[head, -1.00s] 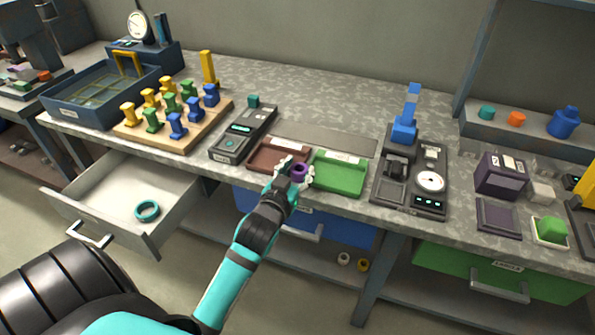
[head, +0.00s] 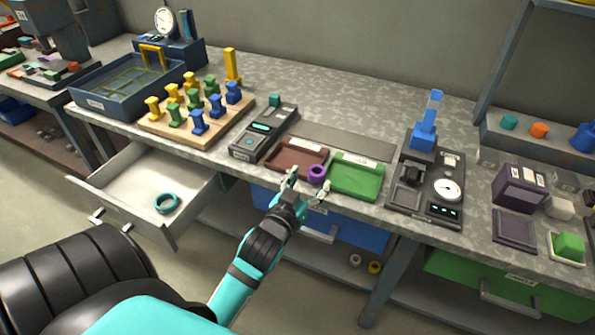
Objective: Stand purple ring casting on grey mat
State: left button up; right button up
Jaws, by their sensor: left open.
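The purple ring casting (head: 317,173) rests at the front of the bench, between the brown tray (head: 286,166) and the green tray (head: 356,190). Its hole shows from above. I cannot tell whether it touches either tray. My left gripper (head: 306,185) is open, its fingers spread just in front of the ring, with nothing held between them. A flat grey strip (head: 345,139) lies behind the two trays and is bare; I cannot tell for sure that it is the grey mat. My right gripper is not in view.
A black device (head: 262,134) stands left of the trays and a gauge unit (head: 428,185) stands right. A wooden peg board (head: 170,133) is further left. An open drawer (head: 110,190) holds a teal ring (head: 166,203) and juts out at the front left.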

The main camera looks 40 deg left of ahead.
pick_arm(q)
jog(key=p+v, duration=0.1)
jog(key=v, duration=0.7)
jog(key=s+d+f+m+g+h, duration=0.1)
jog(key=d+f+g+h, duration=0.15)
jog(key=f, duration=0.95)
jog(key=d+f+m+g+h, duration=0.1)
jog(key=d+f+g, duration=0.15)
jog(key=f, duration=0.95)
jog(key=s+d+f+m+g, duration=0.1)
jog(key=s+d+f+g, duration=0.1)
jog(key=s+f, duration=0.6)
jog(key=s+d+f+m+g+h, duration=0.1)
jog(key=s+f+g, duration=0.3)
jog(key=s+f, duration=0.5)
notch_tip(320, 180, down, 7)
jog(key=shift+d+r, duration=0.1)
jog(key=shift+d, duration=0.35)
jog(key=shift+o, duration=0.3)
jog(key=s+a+f+g, duration=0.1)
jog(key=s+f+g, duration=0.1)
jog(key=s, duration=0.5)
jog(key=s+a+f+m+g, duration=0.1)
jog(key=s+a+f, duration=0.1)
jog(key=s+f, duration=0.3)
jog(key=shift+s+g, duration=0.4)
jog(key=shift+s, duration=0.8)
jog(key=shift+y, duration=0.25)
